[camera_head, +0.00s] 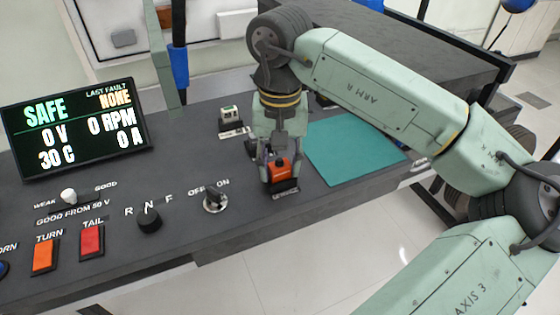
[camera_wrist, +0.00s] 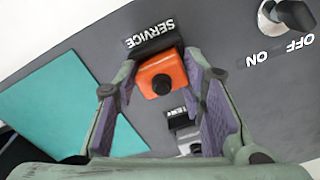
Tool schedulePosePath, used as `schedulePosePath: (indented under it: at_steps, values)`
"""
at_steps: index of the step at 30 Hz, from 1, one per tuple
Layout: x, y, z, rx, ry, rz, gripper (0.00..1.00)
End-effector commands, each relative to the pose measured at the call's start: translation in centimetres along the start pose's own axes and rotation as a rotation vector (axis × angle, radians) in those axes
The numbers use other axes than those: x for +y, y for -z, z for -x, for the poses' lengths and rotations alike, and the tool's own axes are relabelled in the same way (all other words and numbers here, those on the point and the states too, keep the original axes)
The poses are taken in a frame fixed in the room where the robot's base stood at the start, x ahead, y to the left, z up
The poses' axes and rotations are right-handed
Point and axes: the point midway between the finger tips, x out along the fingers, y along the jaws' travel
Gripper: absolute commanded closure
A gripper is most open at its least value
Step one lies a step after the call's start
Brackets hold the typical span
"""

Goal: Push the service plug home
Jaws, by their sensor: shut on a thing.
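The orange service plug (camera_head: 279,164) stands on the dark console, by the SERVICE label (camera_wrist: 150,34). In the wrist view the plug (camera_wrist: 164,76) shows a black round knob on its orange body. My gripper (camera_head: 276,170) points down over the plug, and its two purple-padded fingers (camera_wrist: 165,90) lie on either side of it, shut on it. The plug sits at a black socket edge next to the label. How deep it sits in the socket is hidden.
A teal mat (camera_head: 352,152) lies right of the plug. A key switch (camera_head: 215,200) marked OFF/ON stands to the left, and a small grey-white device (camera_head: 230,116) is behind. The display (camera_head: 78,126) reads SAFE, 0 V.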

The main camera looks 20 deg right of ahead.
Motion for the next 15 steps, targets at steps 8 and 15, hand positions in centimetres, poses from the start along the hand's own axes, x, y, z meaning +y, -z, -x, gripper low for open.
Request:
schedulePosePath:
  at_steps: [8,15]
  values:
    - [-0.01,0.01,-0.19,0.000,0.000,0.000,0.49]
    - [0.00,0.00,-0.18,0.000,0.000,0.000,0.43]
